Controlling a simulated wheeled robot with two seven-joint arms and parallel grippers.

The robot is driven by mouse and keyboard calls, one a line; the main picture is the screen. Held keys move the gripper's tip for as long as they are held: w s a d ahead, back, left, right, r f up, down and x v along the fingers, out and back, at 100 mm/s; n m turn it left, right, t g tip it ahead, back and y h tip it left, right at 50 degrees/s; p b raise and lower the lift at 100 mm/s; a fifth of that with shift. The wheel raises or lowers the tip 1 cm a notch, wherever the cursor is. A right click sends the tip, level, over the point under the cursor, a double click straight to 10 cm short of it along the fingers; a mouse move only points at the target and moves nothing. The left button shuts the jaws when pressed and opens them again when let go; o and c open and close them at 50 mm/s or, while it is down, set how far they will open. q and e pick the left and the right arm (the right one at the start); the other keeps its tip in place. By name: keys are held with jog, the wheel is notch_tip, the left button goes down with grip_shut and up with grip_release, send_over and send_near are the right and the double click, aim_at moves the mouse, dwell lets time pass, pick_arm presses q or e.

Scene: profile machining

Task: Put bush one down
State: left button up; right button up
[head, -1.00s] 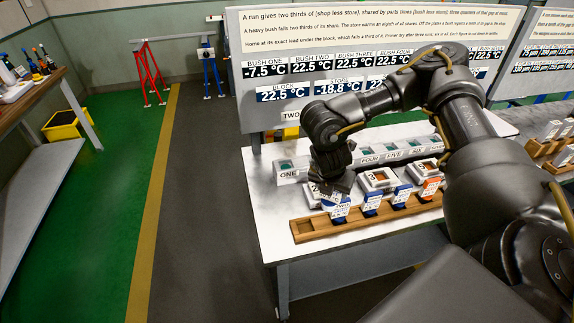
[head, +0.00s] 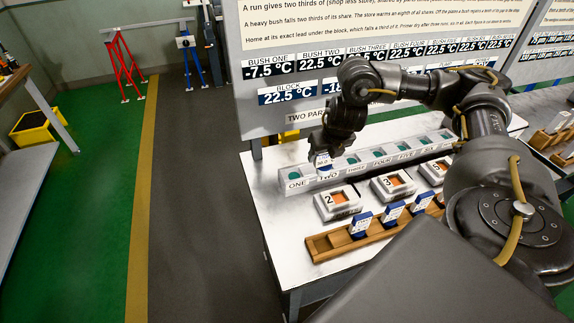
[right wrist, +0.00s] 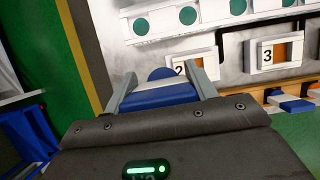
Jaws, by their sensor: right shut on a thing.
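My right gripper (head: 325,150) is shut on a small blue bush with a white label (head: 322,161). It holds the bush at the near edge of the grey rack (head: 420,154), by the ONE and TWO places. I cannot tell whether the bush touches the rack. In the right wrist view the blue bush (right wrist: 160,97) sits between the two grey fingers. The label is too small to read. My left gripper is not in view.
White numbered blocks 2 (head: 338,203) and 3 (head: 394,186) stand before the rack. A wooden tray (head: 330,244) with several blue-labelled bushes lies nearer; its left end is empty. A board (head: 300,115) with readings stands behind; BUSH ONE reads -7.5 °C.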

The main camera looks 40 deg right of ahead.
jog(key=shift+s+d+f+b, duration=0.1)
jog(key=shift+f+b, duration=0.1)
jog(key=shift+b, duration=0.1)
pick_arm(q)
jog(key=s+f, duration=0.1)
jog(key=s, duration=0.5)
pick_arm(e)
jog(key=w+f+b, duration=0.1)
jog(key=w+f, duration=0.3)
jog(key=w+f+b, duration=0.1)
jog(key=w+f, duration=0.3)
jog(key=w+f+b, duration=0.2)
jog(key=w+f, duration=0.1)
jog(key=w, duration=0.1)
jog(key=shift+w+a+f, duration=0.25)
jog(key=shift+a+f, duration=0.1)
jog(key=shift+f, duration=0.3)
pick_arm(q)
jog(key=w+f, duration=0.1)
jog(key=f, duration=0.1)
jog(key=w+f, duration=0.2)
pick_arm(e)
jog(key=shift+d, duration=0.1)
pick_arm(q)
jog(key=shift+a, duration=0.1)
pick_arm(e)
jog(key=o, duration=1.1)
